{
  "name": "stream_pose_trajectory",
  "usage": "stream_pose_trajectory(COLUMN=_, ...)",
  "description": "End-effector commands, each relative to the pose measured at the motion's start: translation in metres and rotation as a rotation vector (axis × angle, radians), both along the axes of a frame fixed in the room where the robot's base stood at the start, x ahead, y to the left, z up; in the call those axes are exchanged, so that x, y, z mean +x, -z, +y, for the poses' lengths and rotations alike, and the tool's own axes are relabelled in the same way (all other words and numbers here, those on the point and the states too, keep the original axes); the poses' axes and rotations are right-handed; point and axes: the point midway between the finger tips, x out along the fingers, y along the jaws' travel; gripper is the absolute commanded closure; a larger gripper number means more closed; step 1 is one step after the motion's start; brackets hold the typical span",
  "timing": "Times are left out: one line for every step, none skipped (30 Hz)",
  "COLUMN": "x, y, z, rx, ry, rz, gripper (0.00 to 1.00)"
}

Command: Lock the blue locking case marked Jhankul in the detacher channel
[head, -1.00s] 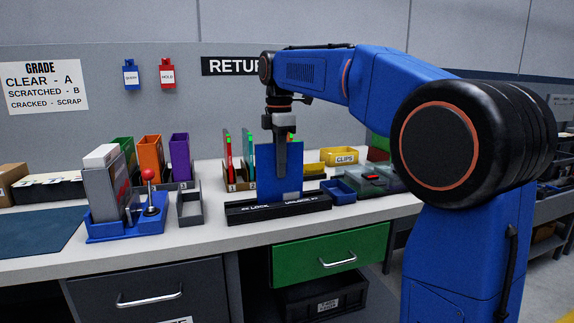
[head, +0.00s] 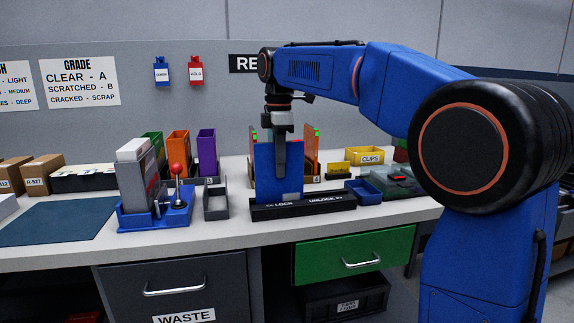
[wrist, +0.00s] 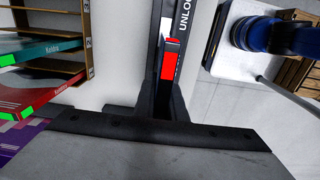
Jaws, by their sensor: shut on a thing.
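The blue case (head: 265,180) stands upright in the black detacher channel (head: 340,203) on the bench, its lower edge hidden behind the channel's front wall. It is at the left part of the channel, above the LOCK label. My gripper (head: 280,162) points down from above and is shut on the case. The name on the case cannot be read here. In the wrist view the channel (wrist: 185,12) runs away from the gripper with part of its UNLOCK label and a red and white mark showing.
Behind the channel is a rack with upright cases (head: 312,140). To the left stand a grey tray (head: 216,205) and a blue stand with a red-knobbed lever (head: 178,190). To the right are a small blue bin (head: 362,192) and a yellow CLIPS box (head: 365,156).

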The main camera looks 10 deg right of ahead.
Motion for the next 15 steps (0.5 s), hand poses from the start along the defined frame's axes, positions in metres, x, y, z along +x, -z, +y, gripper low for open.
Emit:
stream_pose_trajectory(x=0.0, y=0.0, z=0.004, rx=0.0, ry=-0.001, rz=0.0, gripper=1.0)
stream_pose_trajectory(x=0.0, y=0.0, z=0.006, rx=0.0, ry=-0.001, rz=0.0, gripper=1.0)
stream_pose_trajectory(x=0.0, y=0.0, z=0.009, rx=0.0, ry=-0.001, rz=0.0, gripper=1.0)
stream_pose_trajectory(x=0.0, y=0.0, z=0.011, rx=0.0, ry=-0.001, rz=0.0, gripper=1.0)
stream_pose_trajectory(x=0.0, y=-0.003, z=0.01, rx=0.0, ry=0.001, rz=-0.001, gripper=1.0)
stream_pose_trajectory(x=0.0, y=-0.006, z=0.01, rx=0.0, ry=0.001, rz=-0.001, gripper=1.0)
stream_pose_trajectory(x=0.0, y=-0.008, z=0.01, rx=0.0, ry=0.001, rz=-0.001, gripper=1.0)
stream_pose_trajectory(x=0.0, y=-0.011, z=0.01, rx=0.0, ry=0.001, rz=-0.001, gripper=1.0)
stream_pose_trajectory(x=0.0, y=-0.014, z=0.01, rx=0.0, ry=0.001, rz=0.0, gripper=1.0)
stream_pose_trajectory(x=0.0, y=-0.016, z=0.01, rx=0.0, ry=0.001, rz=0.0, gripper=1.0)
stream_pose_trajectory(x=0.0, y=-0.018, z=0.01, rx=0.0, ry=0.001, rz=0.0, gripper=1.0)
stream_pose_trajectory(x=0.0, y=-0.021, z=0.01, rx=0.0, ry=0.001, rz=-0.001, gripper=1.0)
stream_pose_trajectory(x=0.001, y=-0.023, z=0.01, rx=0.0, ry=0.001, rz=-0.001, gripper=1.0)
stream_pose_trajectory(x=0.0, y=-0.025, z=0.01, rx=0.0, ry=0.001, rz=-0.001, gripper=1.0)
stream_pose_trajectory(x=0.0, y=-0.028, z=0.01, rx=0.0, ry=0.001, rz=0.0, gripper=1.0)
